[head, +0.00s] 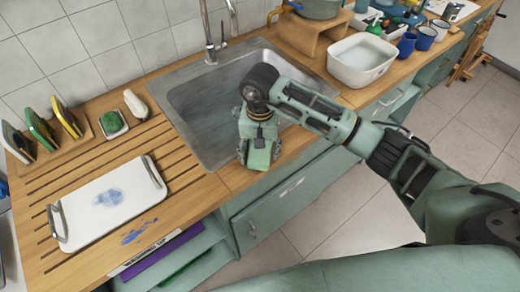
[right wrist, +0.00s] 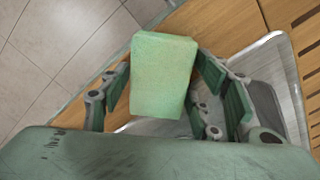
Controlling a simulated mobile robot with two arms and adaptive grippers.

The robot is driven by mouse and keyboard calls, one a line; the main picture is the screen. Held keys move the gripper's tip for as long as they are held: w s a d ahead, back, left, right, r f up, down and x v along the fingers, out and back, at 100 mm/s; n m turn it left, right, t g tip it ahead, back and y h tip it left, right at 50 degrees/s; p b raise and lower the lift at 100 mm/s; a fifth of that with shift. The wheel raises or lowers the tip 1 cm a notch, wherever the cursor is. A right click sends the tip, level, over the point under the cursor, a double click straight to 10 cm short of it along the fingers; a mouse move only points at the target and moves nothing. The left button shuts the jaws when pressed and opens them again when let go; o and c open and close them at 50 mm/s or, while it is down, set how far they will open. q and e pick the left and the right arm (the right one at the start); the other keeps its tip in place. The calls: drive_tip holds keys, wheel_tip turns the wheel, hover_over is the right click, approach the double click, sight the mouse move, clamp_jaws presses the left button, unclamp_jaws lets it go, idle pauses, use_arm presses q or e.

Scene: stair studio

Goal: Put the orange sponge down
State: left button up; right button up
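My right gripper (head: 259,150) points down over the front rim of the sink, at the wooden counter edge. In the right wrist view it (right wrist: 163,85) has its fingers on both sides of a pale green, sponge-like block (right wrist: 163,75) and is shut on it. The block also shows in the head view (head: 258,160). It looks green, not orange, and I see no orange sponge. Whether the block touches the counter below is hard to tell. My left gripper is not in view.
The sink (head: 205,110) is left of and behind my gripper. A white tray (head: 85,212) lies on the grooved counter. A dish with a green scrubber (head: 113,123), a rack with boards (head: 42,130) and a white basin (head: 360,60) stand around. The front counter strip is narrow.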

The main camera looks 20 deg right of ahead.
sight(260, 151)
drive_tip(key=shift+o, duration=0.8)
drive_tip(key=shift+r, duration=0.15)
drive_tip(key=shift+r+p, duration=0.6)
drive_tip(key=shift+p, duration=0.15)
wheel_tip(260, 151, up, 12)
drive_tip(key=b, duration=0.4)
drive_tip(key=shift+f, duration=0.25)
